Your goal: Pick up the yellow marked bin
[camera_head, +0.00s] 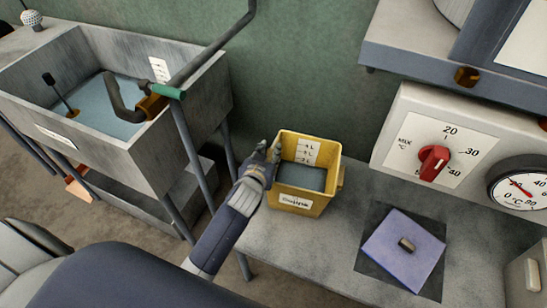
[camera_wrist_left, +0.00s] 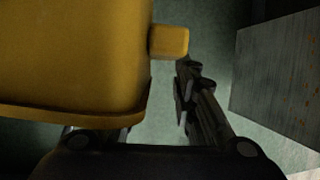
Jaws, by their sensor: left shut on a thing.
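The yellow bin (camera_head: 305,192) stands upright on the grey table, with a white label on its front and level marks inside above a blue-grey content. A small handle sticks out on its right side. My left gripper (camera_head: 268,158) is at the bin's left side and is shut on the bin there. In the left wrist view the bin (camera_wrist_left: 75,60) fills the upper left, with a yellow handle stub by one dark finger; the other finger is mostly hidden below the bin. My right gripper is in neither view.
A grey sink (camera_head: 165,160) with bluish water and a green-handled pipe (camera_head: 168,92) stands left. On the table (camera_head: 285,240), a purple lid-like plate (camera_head: 405,255) lies right of the bin. A control panel (camera_head: 430,145) with a red knob and a gauge stands behind it.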

